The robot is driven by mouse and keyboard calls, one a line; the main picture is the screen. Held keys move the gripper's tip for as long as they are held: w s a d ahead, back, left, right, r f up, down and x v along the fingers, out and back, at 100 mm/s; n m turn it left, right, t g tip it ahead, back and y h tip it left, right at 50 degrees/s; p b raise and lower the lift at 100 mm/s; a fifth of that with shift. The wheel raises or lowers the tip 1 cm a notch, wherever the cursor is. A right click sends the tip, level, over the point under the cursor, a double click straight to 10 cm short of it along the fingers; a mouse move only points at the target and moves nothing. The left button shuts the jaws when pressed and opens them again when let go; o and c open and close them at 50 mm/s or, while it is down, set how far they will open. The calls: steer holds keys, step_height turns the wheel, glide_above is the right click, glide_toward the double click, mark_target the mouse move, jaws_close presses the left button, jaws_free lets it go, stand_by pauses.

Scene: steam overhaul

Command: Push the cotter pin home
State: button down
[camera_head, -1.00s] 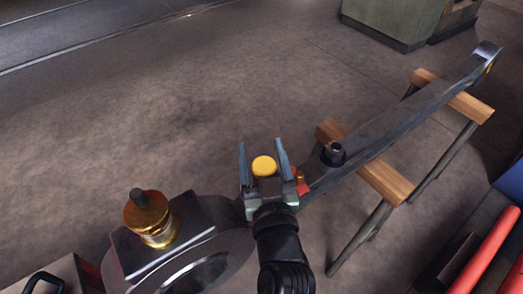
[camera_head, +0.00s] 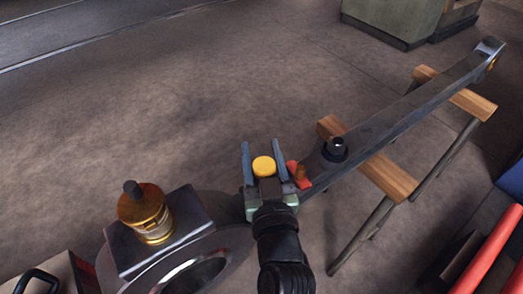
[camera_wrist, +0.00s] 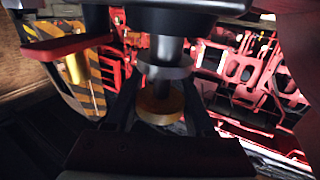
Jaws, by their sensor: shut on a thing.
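In the wrist view, a grey stem (camera_wrist: 165,50) with a wide collar and a brass disc (camera_wrist: 160,105) stands between the dark fingers, and the gripper is shut on this brass-capped piece. I cannot tell whether it is the cotter pin. A red part (camera_head: 295,172) and a small brass piece (camera_head: 302,174) sit at the rod just right of the gripper.
A brass oil cup (camera_head: 145,212) stands on the rod's large left end. A dark round boss (camera_head: 335,148) rises from the rod. Trestles with wooden tops (camera_head: 388,178) bear it. Red cylinders (camera_head: 487,250) lie at lower right.

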steer(key=shift+f+b, duration=0.6)
steer(key=shift+f, duration=0.55)
steer(key=shift+c, duration=1.3)
jaws_free()
steer(key=shift+f, duration=0.1)
steer(key=shift+s, duration=0.15)
steer(key=shift+s, duration=0.25)
steer(key=s+d, duration=0.2)
steer(key=s, duration=1)
steer(key=shift+b, duration=0.35)
steer(key=shift+r, duration=0.2)
